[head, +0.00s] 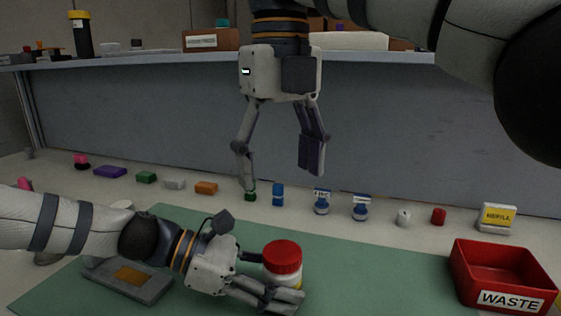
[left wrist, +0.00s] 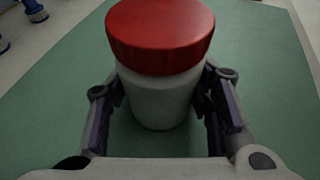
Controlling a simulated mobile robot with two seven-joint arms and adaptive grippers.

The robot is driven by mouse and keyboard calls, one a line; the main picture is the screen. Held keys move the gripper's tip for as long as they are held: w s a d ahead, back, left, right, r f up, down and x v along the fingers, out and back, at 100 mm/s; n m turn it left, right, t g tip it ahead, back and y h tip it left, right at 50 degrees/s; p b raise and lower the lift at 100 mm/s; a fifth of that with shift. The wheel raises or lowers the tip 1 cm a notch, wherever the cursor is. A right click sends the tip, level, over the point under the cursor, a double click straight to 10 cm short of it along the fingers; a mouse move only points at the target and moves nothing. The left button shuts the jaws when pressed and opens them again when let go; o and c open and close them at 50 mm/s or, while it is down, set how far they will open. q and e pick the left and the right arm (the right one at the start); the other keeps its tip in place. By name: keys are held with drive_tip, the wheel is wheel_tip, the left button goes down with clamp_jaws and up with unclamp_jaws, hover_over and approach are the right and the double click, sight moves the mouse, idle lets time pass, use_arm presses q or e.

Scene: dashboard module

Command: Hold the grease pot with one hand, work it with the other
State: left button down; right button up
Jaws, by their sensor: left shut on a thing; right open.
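The grease pot (head: 283,262) is a white jar with a red lid, upright on the green mat. In the left wrist view the pot (left wrist: 160,90) stands between both fingers, its red lid on. My left gripper (head: 276,281) is low at the mat and shut on the pot's white body, below the lid. My right gripper (head: 282,178) is open and empty, pointing down, above and behind the pot. The far lower side of the pot is hidden in the left wrist view.
A red waste bin (head: 505,278) stands at the right. A grey tray (head: 128,279) lies at the left of the green mat (head: 370,270). Several small bottles and blocks, such as an orange block (head: 206,188), line the back. A raised shelf (head: 380,57) runs behind.

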use_arm(q)
drive_tip(key=c, duration=0.7)
unclamp_jaws()
drive_tip(key=v, duration=1.2)
drive_tip(key=shift+f, duration=0.1)
